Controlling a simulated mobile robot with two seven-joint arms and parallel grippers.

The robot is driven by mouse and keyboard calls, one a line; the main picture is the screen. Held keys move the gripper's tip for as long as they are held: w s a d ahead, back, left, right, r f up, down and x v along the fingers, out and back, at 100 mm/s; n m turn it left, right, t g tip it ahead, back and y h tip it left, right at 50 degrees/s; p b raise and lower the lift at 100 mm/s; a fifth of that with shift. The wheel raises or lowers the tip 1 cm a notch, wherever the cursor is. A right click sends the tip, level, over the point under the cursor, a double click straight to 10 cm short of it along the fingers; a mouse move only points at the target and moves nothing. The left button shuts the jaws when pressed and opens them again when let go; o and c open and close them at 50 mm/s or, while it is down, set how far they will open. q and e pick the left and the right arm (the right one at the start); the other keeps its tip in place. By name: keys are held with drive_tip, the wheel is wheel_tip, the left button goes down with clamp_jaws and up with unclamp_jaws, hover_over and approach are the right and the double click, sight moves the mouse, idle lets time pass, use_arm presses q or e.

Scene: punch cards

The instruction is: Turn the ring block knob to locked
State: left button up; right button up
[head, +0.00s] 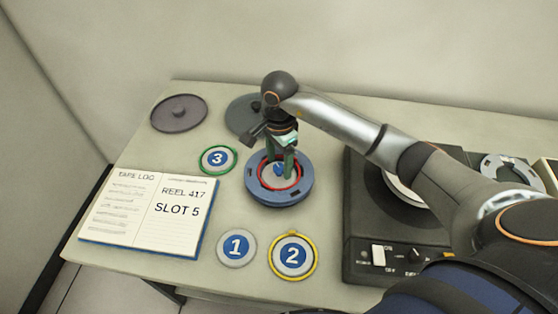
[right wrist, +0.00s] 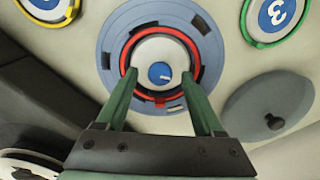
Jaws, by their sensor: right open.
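The ring block (head: 265,196) is a round blue-grey block with a red ring, standing near the middle of the table. Its small blue knob (head: 279,170) sits in the pale centre and is partly covered by my right gripper. The right wrist view shows the ring block (right wrist: 110,62) from above, with the blue knob (right wrist: 160,72) bearing a white pointer mark. My right gripper (right wrist: 159,80) is open, its green fingers on either side of the pale centre; I cannot tell whether they touch it. The locked mark cannot be made out. My left gripper is not in view.
A black tape machine (head: 362,262) stands to the right. An open tape log (head: 120,215) lies left. Discs 1 (head: 236,262), 2 (head: 312,257) and 3 (head: 203,160) lie around the block. Two grey lids (head: 170,118) (head: 236,122) lie behind.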

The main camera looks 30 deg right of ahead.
drive_tip(key=shift+f, duration=0.3)
clamp_jaws()
idle(0.5)
